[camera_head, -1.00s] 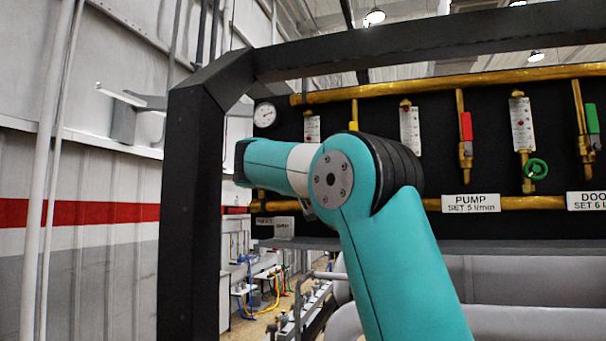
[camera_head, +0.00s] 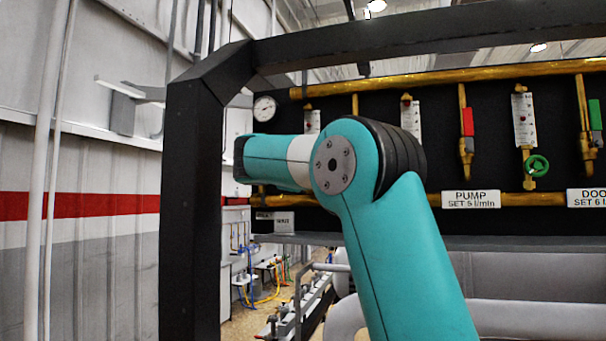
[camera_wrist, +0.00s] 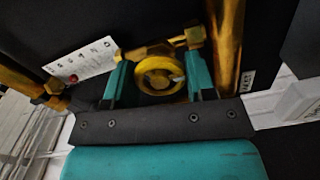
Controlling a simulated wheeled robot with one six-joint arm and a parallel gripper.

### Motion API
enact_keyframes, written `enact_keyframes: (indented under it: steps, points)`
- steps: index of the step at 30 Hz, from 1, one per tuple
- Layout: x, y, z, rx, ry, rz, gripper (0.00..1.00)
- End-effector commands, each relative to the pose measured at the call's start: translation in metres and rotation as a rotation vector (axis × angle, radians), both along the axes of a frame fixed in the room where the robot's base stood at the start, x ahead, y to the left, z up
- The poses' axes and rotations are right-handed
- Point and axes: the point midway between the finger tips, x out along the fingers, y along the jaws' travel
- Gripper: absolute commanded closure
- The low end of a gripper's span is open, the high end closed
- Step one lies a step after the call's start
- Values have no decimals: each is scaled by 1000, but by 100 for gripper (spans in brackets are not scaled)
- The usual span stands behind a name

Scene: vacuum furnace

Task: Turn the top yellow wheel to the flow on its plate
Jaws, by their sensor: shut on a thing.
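In the wrist view, a yellow wheel (camera_wrist: 160,75) sits on a brass valve fitting (camera_wrist: 160,47). The two teal fingers of my gripper (camera_wrist: 159,66) stand on either side of it, and the gripper is shut on the wheel. A white scale plate (camera_wrist: 82,62) of a flow meter is up and left of the wheel. A red float (camera_wrist: 72,79) shows near its lower end; its figures are too blurred to read. In the head view my arm hides the gripper and this wheel. A white plate (camera_head: 274,222) low on the panel is partly hidden and unreadable.
A brass pipe (camera_wrist: 228,45) runs close on the right of the wheel. In the head view a black frame post (camera_head: 195,200) stands left of my arm. Right of my arm are a PUMP plate (camera_head: 471,199), a red-handled valve (camera_head: 467,123) and a green wheel (camera_head: 537,166).

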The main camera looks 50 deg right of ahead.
Motion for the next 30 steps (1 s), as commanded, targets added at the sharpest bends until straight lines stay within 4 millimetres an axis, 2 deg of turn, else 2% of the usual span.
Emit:
enact_keyframes:
  steps: [1,17,18,21,30]
  points:
    - [0,1,5,-11,1,4,73]
    - [0,1,4,-21,25,5,73]
    - [0,1,4,-21,25,5,47]
    - [0,1,3,-20,27,5,24]
    - [0,1,1,-16,30,1,24]
